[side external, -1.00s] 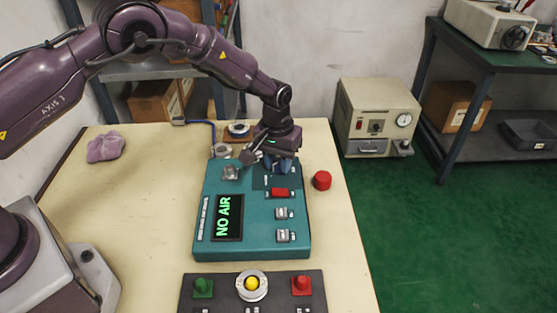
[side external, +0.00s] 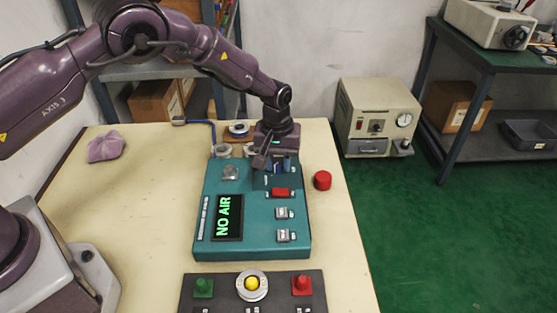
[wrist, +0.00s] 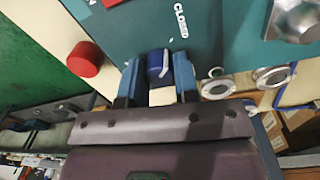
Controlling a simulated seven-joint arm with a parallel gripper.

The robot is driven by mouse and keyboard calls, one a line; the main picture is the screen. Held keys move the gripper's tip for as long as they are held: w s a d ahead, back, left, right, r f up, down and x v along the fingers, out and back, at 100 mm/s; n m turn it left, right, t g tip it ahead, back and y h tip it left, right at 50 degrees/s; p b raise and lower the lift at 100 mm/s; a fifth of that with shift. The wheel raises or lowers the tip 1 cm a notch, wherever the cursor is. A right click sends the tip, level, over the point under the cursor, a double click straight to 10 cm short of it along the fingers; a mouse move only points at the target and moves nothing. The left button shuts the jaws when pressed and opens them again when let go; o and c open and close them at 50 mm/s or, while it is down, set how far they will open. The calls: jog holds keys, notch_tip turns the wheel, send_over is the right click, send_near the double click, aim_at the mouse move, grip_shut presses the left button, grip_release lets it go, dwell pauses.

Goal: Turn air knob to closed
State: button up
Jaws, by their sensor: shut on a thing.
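The blue air knob (wrist: 158,66) shows in the wrist view between my gripper's two blue fingers. My gripper (wrist: 157,75) is shut on it. A white mark shows on the knob's side. The printed word CLOSED (wrist: 181,20) is on the teal panel just beyond the knob. In the side view my gripper (side external: 279,168) points down at the far right part of the teal panel (side external: 262,246) and mostly hides the knob. The panel's display (side external: 228,217) reads NO AIR in green.
A red switch (side external: 281,192) and two grey switches sit close to my gripper on the panel. A red cylinder (side external: 322,180) stands on the table to the right. Metal rings (side external: 222,151) lie behind the panel. A control box (side external: 251,304) is in front.

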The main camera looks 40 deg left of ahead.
aim_at(277, 162)
jog(key=o, duration=0.9)
jog(key=shift+r, duration=0.15)
jog(key=r, duration=1.2)
jog(key=shift+s+a+r, duration=0.1)
jog(key=shift+a+r, duration=0.1)
jog(key=shift+r, duration=0.2)
